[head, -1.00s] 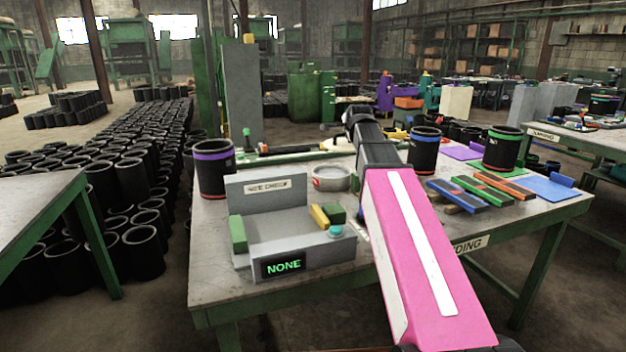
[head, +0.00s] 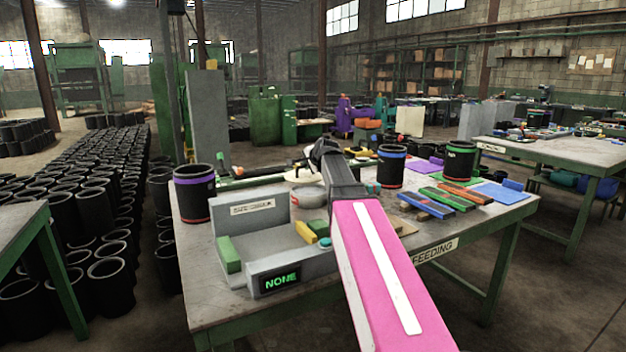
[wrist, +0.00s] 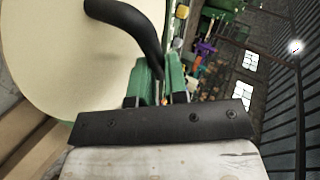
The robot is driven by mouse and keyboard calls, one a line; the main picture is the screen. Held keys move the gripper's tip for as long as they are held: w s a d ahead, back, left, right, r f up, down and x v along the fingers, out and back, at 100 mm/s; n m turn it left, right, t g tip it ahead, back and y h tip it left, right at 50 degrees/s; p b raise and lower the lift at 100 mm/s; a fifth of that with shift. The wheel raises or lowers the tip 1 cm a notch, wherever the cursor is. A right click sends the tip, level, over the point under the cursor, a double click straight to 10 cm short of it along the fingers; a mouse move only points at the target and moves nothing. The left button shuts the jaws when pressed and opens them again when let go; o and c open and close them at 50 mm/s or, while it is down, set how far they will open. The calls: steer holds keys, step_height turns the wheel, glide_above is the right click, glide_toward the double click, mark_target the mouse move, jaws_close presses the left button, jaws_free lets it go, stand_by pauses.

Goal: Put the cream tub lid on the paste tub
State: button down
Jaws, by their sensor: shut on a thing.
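The cream tub lid (wrist: 50,60) is a large pale disc with a curved black handle (wrist: 135,25) in the wrist view. My gripper (wrist: 160,75) has green fingers shut on that handle. In the head view a cream edge of the lid (head: 303,177) shows just left of my arm's end, and the fingers are hidden behind the arm. The small round grey tub (head: 310,198), which looks like the paste tub, stands on the table behind the grey check station, partly covered by my arm. I cannot tell the height of the lid above it.
The grey check station (head: 262,240) reads NONE, with green and yellow blocks. A purple-banded black sleeve (head: 194,195) stands left; blue-banded (head: 391,168) and green-banded (head: 460,163) sleeves stand right. Coloured bars (head: 440,198) and a blue mat (head: 500,194) lie at the right.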

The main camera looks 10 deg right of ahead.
mark_target(313, 176)
steer(key=w+d+f, duration=0.2)
steer(key=w, duration=0.1)
steer(key=shift+w+d+f, duration=0.2)
steer(key=shift+f, duration=2)
steer(key=shift+f, duration=0.1)
steer(key=c, duration=1.1)
jaws_free()
steer(key=shift+c, duration=0.2)
steer(key=v, duration=1.2)
